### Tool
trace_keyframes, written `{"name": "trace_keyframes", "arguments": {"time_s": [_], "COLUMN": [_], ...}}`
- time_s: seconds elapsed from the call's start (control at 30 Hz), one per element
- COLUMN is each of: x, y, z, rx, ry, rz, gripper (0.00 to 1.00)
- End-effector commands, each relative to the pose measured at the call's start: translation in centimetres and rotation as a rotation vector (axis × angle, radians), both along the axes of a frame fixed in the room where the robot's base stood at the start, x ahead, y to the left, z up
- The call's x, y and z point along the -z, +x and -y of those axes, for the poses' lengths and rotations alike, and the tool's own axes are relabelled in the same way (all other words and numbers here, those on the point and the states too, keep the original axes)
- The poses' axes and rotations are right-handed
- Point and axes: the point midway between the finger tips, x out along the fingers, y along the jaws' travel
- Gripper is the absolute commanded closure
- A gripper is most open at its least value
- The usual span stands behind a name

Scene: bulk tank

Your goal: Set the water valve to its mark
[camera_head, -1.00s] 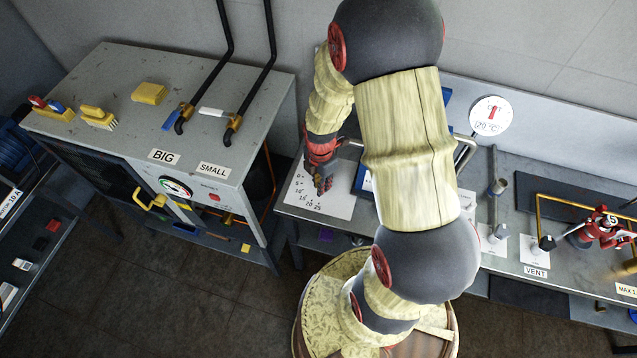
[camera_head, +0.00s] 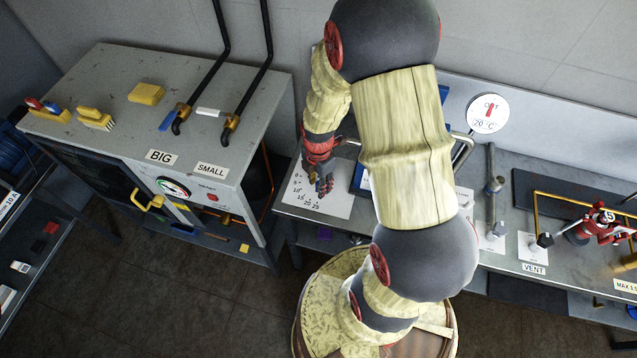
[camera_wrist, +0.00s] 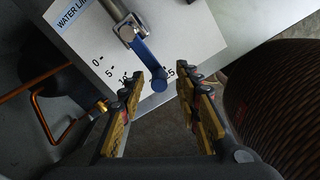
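The water valve's blue lever (camera_wrist: 148,60) shows in the wrist view. It is fixed to a metal valve body (camera_wrist: 128,32) and slants down and right to a rounded tip. Behind it is a white scale plate (camera_wrist: 185,25), partly readable as "WATER LI", with 0 and 5 clear and other numbers partly covered. My gripper (camera_wrist: 160,76) is open, with one finger on each side of the lever's tip; gaps show on both sides. In the head view my gripper (camera_head: 323,183) is over the plate (camera_head: 337,205), and the lever cannot be made out there.
A round dial (camera_head: 487,113) reading 20 °C stands behind the bench, right of my arm. A grey cabinet (camera_head: 110,75) with BIG and SMALL pipe valves stands left. A brown ribbed round thing (camera_wrist: 275,105) is close right of my gripper in the wrist view.

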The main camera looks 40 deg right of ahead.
Motion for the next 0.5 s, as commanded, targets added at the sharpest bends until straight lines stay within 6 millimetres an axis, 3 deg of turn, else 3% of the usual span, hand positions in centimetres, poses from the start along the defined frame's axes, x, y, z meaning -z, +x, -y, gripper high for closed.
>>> {"name": "trace_keyframes", "arguments": {"time_s": [0.17,0.5], "x": [-1.1,-7.6], "y": [0.2,0.1], "z": [0.0,0.0], "rx": [0.000,0.000], "ry": [-0.002,-0.002], "rz": [0.004,0.004], "gripper": [0.67,0.67]}}
